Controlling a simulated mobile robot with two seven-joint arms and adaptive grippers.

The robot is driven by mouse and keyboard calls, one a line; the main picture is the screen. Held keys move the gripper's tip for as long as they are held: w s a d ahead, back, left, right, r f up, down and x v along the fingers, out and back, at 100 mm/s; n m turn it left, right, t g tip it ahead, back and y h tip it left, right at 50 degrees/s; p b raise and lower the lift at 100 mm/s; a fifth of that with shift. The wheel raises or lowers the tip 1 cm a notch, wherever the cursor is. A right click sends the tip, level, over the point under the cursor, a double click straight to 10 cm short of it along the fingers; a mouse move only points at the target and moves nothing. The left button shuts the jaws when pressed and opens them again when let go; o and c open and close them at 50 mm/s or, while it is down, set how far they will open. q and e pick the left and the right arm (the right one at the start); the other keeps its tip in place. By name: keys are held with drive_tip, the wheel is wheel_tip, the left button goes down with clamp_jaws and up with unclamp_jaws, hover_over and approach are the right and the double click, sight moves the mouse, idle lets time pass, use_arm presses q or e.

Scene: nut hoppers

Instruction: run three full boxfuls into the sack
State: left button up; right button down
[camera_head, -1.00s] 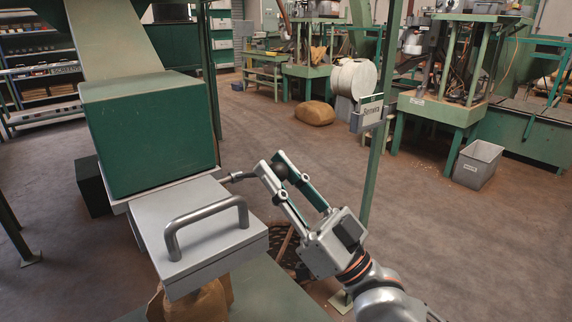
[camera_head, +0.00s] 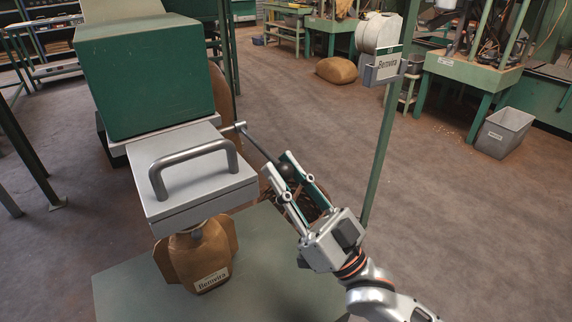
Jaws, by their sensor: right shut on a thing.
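The green hopper box (camera_head: 145,85) sits at the left above a grey metal box (camera_head: 200,190) with a bar handle (camera_head: 195,163) on top. A thin lever (camera_head: 258,145) sticks out from the right of the metal box and ends in a black ball knob (camera_head: 287,171). My right gripper (camera_head: 287,168) is shut on this knob. A brown sack (camera_head: 205,262) labelled "Bemvira" hangs upright beneath the metal box; its mouth is mostly hidden. My left gripper is out of view.
A green platform (camera_head: 135,290) lies under the sack. A grey bin (camera_head: 503,132) and a lying brown sack (camera_head: 336,70) are farther back. Floor between is clear.

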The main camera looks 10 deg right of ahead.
drive_tip(key=shift+w+f, duration=0.1)
drive_tip(key=shift+f, duration=0.3)
drive_tip(key=c, duration=1.8)
unclamp_jaws()
drive_tip(key=shift+a, duration=0.1)
drive_tip(key=shift+o, duration=0.2)
drive_tip(key=shift+r, duration=0.1)
drive_tip(key=shift+r, duration=0.1)
drive_tip(key=v, duration=1.2)
